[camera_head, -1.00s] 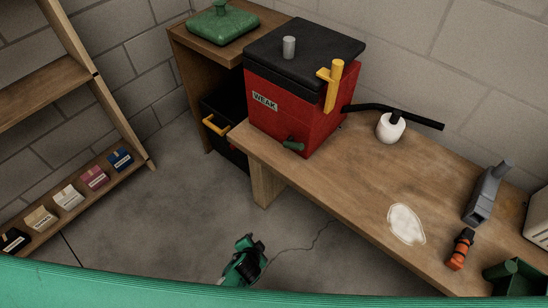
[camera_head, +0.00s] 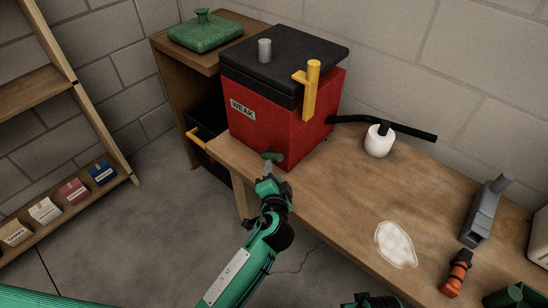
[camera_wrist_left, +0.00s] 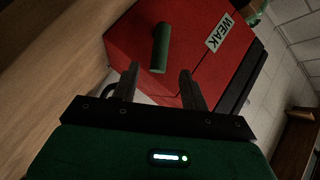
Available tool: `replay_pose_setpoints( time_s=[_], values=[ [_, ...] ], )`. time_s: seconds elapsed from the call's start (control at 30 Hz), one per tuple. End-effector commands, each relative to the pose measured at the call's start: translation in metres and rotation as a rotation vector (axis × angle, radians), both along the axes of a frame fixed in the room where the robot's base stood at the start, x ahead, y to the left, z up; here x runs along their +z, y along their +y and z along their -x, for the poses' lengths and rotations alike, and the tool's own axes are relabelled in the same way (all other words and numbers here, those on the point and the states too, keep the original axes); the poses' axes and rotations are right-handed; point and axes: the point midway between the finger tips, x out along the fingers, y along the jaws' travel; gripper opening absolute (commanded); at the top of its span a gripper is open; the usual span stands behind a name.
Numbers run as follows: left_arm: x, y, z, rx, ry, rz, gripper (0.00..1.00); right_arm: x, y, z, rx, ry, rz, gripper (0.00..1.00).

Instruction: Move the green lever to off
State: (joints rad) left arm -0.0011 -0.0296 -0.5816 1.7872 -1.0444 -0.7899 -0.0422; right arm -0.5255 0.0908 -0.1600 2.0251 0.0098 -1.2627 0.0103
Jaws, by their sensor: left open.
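The green lever (camera_head: 273,156) is a short dark green cylinder low on the front of the red heater box (camera_head: 265,130). It shows clearly in the left wrist view (camera_wrist_left: 161,48). My left gripper (camera_head: 267,172) is open and empty, just in front of the lever in the head view. In the left wrist view its two fingers (camera_wrist_left: 158,78) point at the box, with the lever's near end just beyond the gap between the tips. No contact is visible. Part of what looks like my right gripper (camera_head: 370,300) shows at the bottom edge, mostly cut off.
The box has a black lid, a WEAK label (camera_head: 243,110) and a yellow lever (camera_head: 312,90). It stands on the wooden bench (camera_head: 350,200). A black pipe (camera_head: 385,126), a white cup-like piece (camera_head: 379,141) and an orange tool (camera_head: 457,272) are to the right. A shelf stands left.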

Motion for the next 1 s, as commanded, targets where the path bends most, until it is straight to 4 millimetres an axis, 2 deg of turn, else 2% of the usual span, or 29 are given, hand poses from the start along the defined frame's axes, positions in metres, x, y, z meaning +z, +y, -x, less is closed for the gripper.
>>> replay_pose_setpoints(
  time_s=[0.03,0.2,0.4,0.57,0.83,0.87,1.0],
  values=[
    [-0.002,0.001,-0.012,0.001,-0.002,-0.003,0.45,0.000,0.000,0.000,0.000,0.000,0.000,0.36],
    [-0.009,0.004,-0.043,-0.001,-0.001,-0.002,0.45,0.001,0.000,0.000,0.000,-0.002,0.000,0.36],
    [-0.015,0.006,-0.069,0.000,0.000,-0.001,0.45,0.002,0.000,-0.001,0.000,-0.005,-0.001,0.36],
    [-0.017,0.007,-0.077,-0.002,0.000,-0.001,0.45,0.003,0.000,-0.002,0.000,-0.007,0.000,0.36],
    [-0.017,0.007,-0.079,-0.001,0.000,0.000,0.45,0.003,0.000,-0.002,0.000,-0.006,0.000,0.36],
    [-0.017,0.007,-0.079,-0.001,0.000,0.000,0.43,0.003,0.000,-0.002,0.000,-0.006,0.000,0.36],
    [-0.017,0.007,-0.078,-0.001,0.000,0.000,0.16,0.003,0.000,-0.001,0.000,-0.006,0.000,0.36]
  ],
)
